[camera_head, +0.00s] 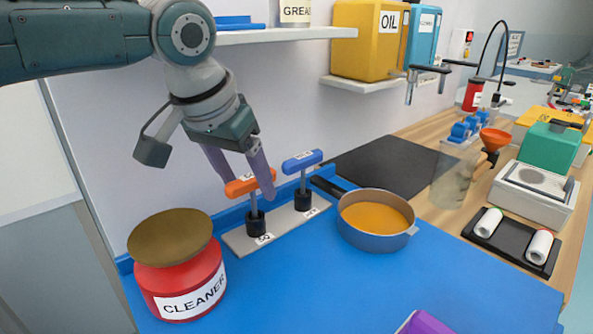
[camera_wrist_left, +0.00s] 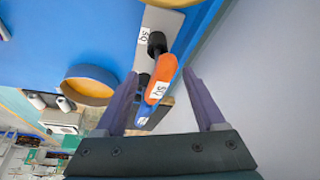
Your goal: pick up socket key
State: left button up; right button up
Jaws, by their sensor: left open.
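Two T-handled keys stand upright in black sockets on a grey holder plate (camera_head: 234,240): one with an orange handle (camera_head: 243,186), one with a blue handle (camera_head: 301,162). The orange handle (camera_wrist_left: 160,80) bears a label that seems to read SQ; the blue key's label is too small to read surely. My left gripper (camera_head: 247,182) is open. In the left wrist view its two purple fingers (camera_wrist_left: 161,76) show on either side of the orange handle, with gaps; whether they are level with it I cannot tell. My right gripper is not in view.
A red CLEANER tin (camera_head: 185,283) with a brown top stands left of the holder. A pan (camera_head: 372,230) of orange liquid stands to its right. A shelf (camera_head: 285,35) hangs above, close to my left arm. The blue mat (camera_head: 330,285) in front is mostly clear.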

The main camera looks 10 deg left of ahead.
pick_arm(q)
jog(key=shift+w+f, duration=0.1)
jog(key=shift+f, duration=0.1)
jog(key=shift+c, duration=0.4)
grip_shut()
dwell(0.3)
